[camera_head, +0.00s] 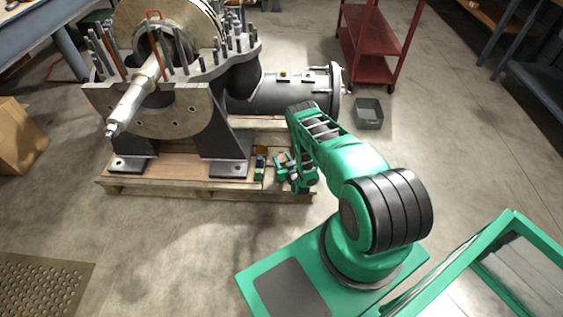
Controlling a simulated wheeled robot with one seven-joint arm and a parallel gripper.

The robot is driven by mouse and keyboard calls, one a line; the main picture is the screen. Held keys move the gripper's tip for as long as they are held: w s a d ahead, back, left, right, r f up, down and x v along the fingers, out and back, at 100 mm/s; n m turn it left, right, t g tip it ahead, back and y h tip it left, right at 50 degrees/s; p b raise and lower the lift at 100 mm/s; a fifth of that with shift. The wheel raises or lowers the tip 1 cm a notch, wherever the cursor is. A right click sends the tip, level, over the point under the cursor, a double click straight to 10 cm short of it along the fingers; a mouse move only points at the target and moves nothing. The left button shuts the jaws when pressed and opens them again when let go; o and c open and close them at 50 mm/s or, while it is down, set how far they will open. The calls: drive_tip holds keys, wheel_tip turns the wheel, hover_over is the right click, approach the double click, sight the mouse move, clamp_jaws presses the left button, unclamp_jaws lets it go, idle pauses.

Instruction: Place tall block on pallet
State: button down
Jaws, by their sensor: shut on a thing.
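The pallet (147,190) is a wooden one on the floor, under the split casing (190,112). My gripper (267,169) is low over the right front part of the pallet, to the right of the casing's right foot. It is shut on a small, dark upright piece (259,168), which looks like the tall block. The piece is at the pallet's boards; I cannot tell whether it touches them. My wrist and green arm cover the boards to the right of it.
A small orange-brown round thing (261,150) lies just behind the gripper. A grey bin (369,113) and a red cart (372,45) stand behind right. A cardboard box (18,138) is at left.

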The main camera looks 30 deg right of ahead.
drive_tip(key=shift+f, duration=0.4)
drive_tip(key=c, duration=1)
unclamp_jaws()
drive_tip(key=shift+s, duration=0.1)
